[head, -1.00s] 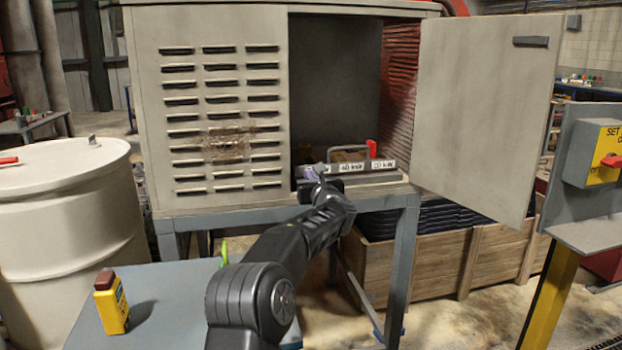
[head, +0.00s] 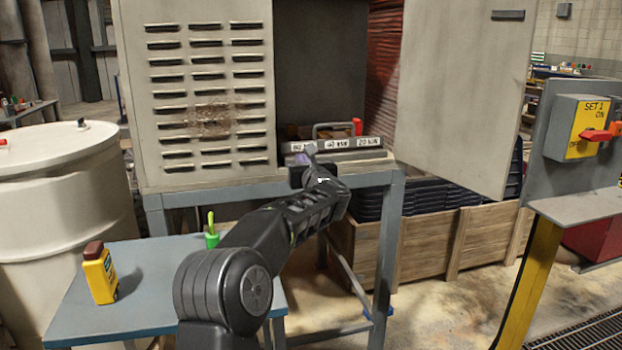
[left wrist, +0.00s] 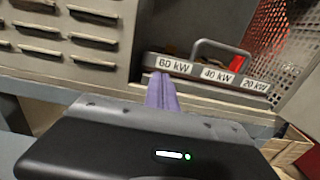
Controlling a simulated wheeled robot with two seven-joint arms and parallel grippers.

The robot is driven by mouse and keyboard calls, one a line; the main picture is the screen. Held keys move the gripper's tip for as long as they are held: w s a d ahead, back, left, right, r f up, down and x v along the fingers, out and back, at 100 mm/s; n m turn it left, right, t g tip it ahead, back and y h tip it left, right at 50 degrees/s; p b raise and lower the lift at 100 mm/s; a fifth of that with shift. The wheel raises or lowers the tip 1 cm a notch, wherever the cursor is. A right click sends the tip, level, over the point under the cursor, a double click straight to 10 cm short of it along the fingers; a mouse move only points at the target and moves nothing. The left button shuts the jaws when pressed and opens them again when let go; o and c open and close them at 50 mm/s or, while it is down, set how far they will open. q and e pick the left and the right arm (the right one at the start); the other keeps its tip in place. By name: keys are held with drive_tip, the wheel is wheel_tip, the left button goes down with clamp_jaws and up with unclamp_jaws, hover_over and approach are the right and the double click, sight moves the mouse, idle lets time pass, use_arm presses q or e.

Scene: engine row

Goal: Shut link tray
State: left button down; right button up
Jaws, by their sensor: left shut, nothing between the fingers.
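The link tray (head: 358,144) is a grey drawer with white labels 60 kW, 40 kW and 20 kW on its front and a grey handle above. It sits low in the open cabinet. In the left wrist view the tray front (left wrist: 195,71) has a red piece near its 20 kW end. My left gripper (head: 303,160) is shut and empty, in front of the tray at its left end. In the left wrist view its purple fingertips (left wrist: 160,84) are by the 60 kW label; I cannot tell if they touch. My right gripper is out of view.
The cabinet's right door (head: 460,100) hangs open; its louvred left door (head: 205,90) is closed. A blue-grey table (head: 160,315) with a yellow bottle (head: 99,275) stands at front left. A white drum (head: 60,200) is at left, a switch post (head: 545,270) at right.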

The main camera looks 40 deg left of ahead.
use_arm(q)
drive_tip(key=b+v, duration=0.1)
drive_tip(key=v, duration=0.6)
drive_tip(key=shift+d, duration=0.15)
idle(0.3)
